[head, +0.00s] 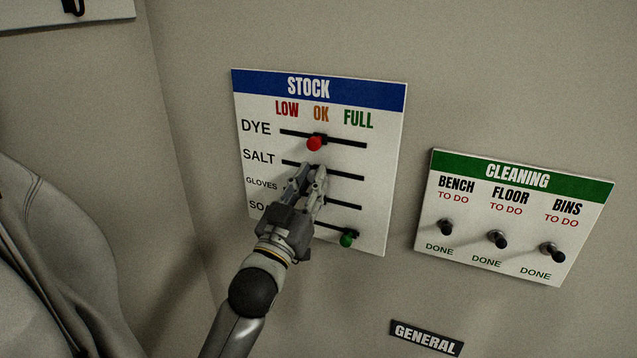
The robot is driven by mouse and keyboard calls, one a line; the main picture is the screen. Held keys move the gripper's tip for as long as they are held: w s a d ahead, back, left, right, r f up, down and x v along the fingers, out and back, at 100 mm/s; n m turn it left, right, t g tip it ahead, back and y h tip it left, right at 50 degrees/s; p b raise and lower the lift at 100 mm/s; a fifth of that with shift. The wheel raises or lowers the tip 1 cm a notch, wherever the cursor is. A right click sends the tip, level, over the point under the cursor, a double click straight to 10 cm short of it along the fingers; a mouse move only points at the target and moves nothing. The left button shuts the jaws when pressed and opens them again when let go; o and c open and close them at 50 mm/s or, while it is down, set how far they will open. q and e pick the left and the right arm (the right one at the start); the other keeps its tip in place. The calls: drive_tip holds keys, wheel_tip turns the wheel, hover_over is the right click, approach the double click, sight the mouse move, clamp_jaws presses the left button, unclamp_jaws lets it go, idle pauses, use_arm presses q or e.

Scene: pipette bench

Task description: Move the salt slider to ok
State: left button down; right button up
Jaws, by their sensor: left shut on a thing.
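The white STOCK board (386,130) hangs on the wall with LOW, OK and FULL columns. Its SALT row has a black slot (346,176), second from the top. My left gripper (309,172) reaches up from below, its fingertips at the middle of the SALT slot, roughly below OK. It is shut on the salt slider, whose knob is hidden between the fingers. The gripper also covers much of the GLOVES row, and no gloves knob shows. My right gripper is not in view.
The red dye knob (314,144) sits just above my fingertips, near OK. A green knob (347,239) is at the right end of the bottom row. To the right are the CLEANING board (470,248) with three black switches and a GENERAL label (427,338).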

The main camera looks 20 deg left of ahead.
use_arm(q)
drive_tip(key=c, duration=1.3)
unclamp_jaws()
drive_tip(key=shift+o, duration=0.2)
drive_tip(key=v, duration=1.2)
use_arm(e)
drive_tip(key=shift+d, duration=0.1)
